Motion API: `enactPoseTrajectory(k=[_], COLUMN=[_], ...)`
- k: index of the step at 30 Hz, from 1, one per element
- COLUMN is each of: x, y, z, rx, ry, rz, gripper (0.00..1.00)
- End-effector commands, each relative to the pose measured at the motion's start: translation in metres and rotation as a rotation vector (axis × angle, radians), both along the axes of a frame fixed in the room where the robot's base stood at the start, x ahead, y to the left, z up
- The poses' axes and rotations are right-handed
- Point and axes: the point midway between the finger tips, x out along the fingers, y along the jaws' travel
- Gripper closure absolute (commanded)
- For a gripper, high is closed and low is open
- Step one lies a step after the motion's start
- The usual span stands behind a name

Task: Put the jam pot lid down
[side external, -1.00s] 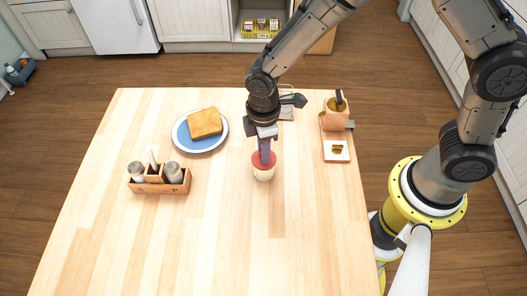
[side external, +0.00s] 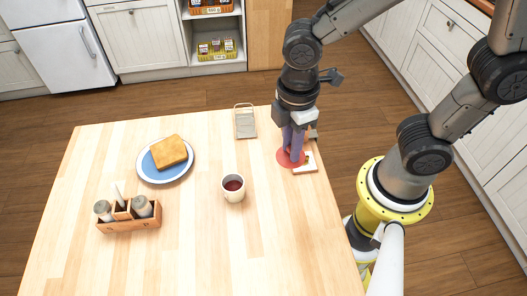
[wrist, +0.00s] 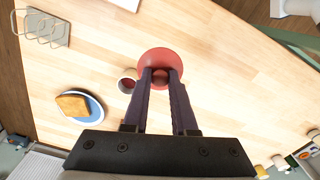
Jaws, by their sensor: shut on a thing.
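The jam pot lid is a round red disc (side external: 285,160), also in the wrist view (wrist: 160,56). My gripper (side external: 293,150) is shut on the lid's knob, with the fingers (wrist: 160,74) pointing down at its middle. The jam pot (side external: 234,190) stands open and upright to the left of the lid, with dark red jam inside. It is partly covered by the lid in the wrist view (wrist: 125,83).
A wire rack (side external: 245,122) stands at the back edge. A blue-and-white plate (side external: 148,178) with toast and a wooden caddy (side external: 128,226) are left. The front middle is clear.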

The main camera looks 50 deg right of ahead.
Motion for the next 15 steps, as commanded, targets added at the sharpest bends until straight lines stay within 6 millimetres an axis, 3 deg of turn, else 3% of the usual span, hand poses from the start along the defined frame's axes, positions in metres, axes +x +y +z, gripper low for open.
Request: enactPoseTrajectory(k=[4, 7, 11, 15], x=[0.012, 0.028, 0.044, 0.046], y=[0.008, 0.028, 0.06, 0.088], z=[0.005, 0.0, -0.016, -0.038], rx=[0.0, -0.002, -0.003, -0.004], ry=[0.0, 0.003, 0.004, 0.004], rz=[-0.07, -0.11, -0.121, -0.09], gripper=[1.0, 1.0, 1.0, 1.0])
